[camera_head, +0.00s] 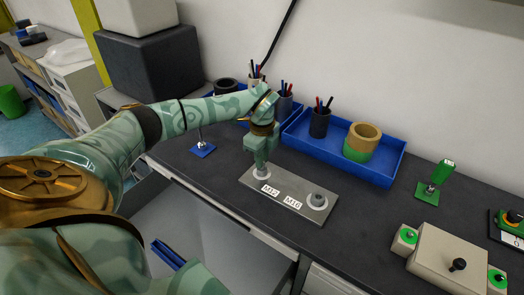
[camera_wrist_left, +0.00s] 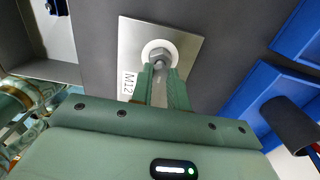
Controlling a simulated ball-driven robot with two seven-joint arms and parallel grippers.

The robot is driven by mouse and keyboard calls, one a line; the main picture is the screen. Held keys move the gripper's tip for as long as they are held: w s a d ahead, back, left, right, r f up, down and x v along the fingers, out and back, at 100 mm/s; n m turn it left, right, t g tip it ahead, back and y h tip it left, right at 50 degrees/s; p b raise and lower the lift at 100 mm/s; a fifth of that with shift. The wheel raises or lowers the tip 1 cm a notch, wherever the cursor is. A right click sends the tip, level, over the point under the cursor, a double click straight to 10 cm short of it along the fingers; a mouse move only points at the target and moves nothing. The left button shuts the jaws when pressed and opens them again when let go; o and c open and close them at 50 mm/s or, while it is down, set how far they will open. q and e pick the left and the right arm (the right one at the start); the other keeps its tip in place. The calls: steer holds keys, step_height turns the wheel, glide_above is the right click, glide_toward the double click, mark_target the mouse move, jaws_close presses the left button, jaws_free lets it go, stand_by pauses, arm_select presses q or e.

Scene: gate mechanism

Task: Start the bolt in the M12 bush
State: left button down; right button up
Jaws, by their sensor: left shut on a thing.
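A metal plate (camera_head: 290,213) lies on the dark bench with labels M12 and M16. The pale round M12 bush (camera_head: 262,174) is at its left end; the M16 bush (camera_head: 317,201) is at its right end. My left gripper (camera_head: 262,166) points down over the M12 bush. In the left wrist view its fingers (camera_wrist_left: 164,76) are shut on a grey hex-headed bolt (camera_wrist_left: 160,54), which lines up with the white ring of the M12 bush (camera_wrist_left: 149,47). The bolt's shank is hidden, so I cannot tell whether it is inside the bush. My right gripper is out of view.
Behind the plate is a blue tray (camera_head: 377,169) with a pen cup (camera_head: 320,123) and a tan-and-green roll (camera_head: 361,143). A blue-based stand (camera_head: 203,150) is left, a green stand (camera_head: 428,193) right. A beige button box (camera_head: 450,262) sits at front right. An open drawer lies below.

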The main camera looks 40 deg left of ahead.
arm_select(q)
steer(key=shift+f, duration=0.35)
steer(key=shift+f, duration=0.1)
stand_by(0.9)
